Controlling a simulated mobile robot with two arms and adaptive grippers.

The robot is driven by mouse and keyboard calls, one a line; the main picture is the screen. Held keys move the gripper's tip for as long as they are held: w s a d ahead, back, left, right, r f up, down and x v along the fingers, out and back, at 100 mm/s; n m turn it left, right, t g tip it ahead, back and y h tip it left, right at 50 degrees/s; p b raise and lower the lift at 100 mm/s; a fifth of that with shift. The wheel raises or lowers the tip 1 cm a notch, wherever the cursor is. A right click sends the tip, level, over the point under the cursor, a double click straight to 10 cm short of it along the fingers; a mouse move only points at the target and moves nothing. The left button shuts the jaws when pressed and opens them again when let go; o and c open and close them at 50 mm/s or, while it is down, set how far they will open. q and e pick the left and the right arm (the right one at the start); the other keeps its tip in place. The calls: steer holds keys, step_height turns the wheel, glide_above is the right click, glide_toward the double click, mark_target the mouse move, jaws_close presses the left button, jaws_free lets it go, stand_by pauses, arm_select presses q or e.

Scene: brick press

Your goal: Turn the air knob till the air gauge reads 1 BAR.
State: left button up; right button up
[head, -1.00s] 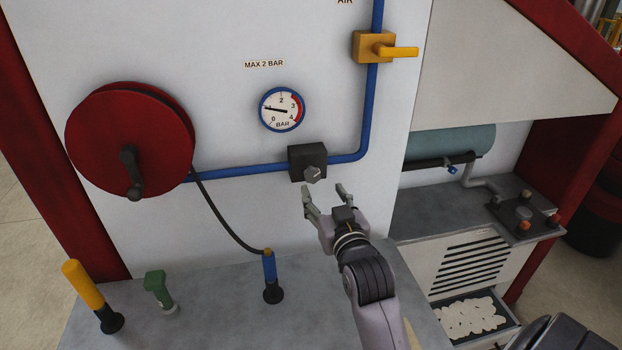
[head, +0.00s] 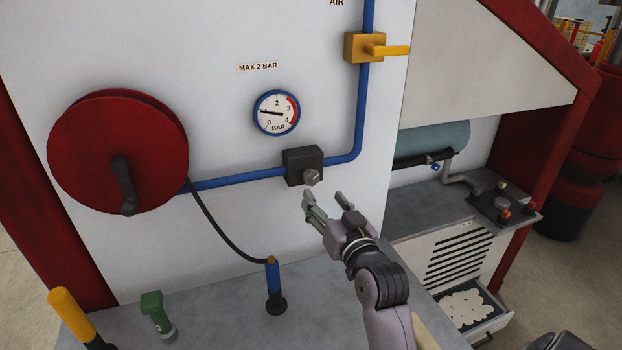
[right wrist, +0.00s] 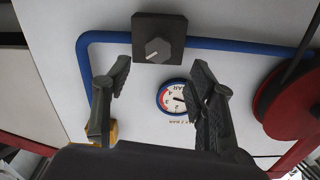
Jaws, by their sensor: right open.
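The air knob (head: 312,177) is a small grey knob on a dark square box on the blue pipe; the right wrist view shows its face with a pale pointer line (right wrist: 157,48). The air gauge (head: 277,113) is white with a blue rim and a red arc from about 3 to 4. Its needle points left, slightly up, between 0 and 2, about where 1 belongs; the 1 is not legible. My right gripper (head: 325,198) is open and empty, just below and in front of the knob, apart from it; its fingers (right wrist: 162,70) show spread. My left gripper is out of view.
A red wheel with a dark crank (head: 118,150) is at the left. A yellow valve handle (head: 388,50) sits above right on the pipe. The panel around the knob is clear.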

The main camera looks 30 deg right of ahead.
mark_target(312, 180)
steer(key=p+x, duration=0.1)
steer(key=x, duration=0.7)
steer(key=shift+s+d+p, duration=0.1)
steer(key=shift+p, duration=0.2)
steer(key=shift+w, duration=0.35)
steer(key=shift+w+d, duration=0.15)
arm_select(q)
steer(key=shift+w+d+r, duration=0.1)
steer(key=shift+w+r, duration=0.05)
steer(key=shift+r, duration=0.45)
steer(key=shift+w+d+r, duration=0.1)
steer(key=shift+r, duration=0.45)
arm_select(e)
steer(key=shift+c, duration=0.3)
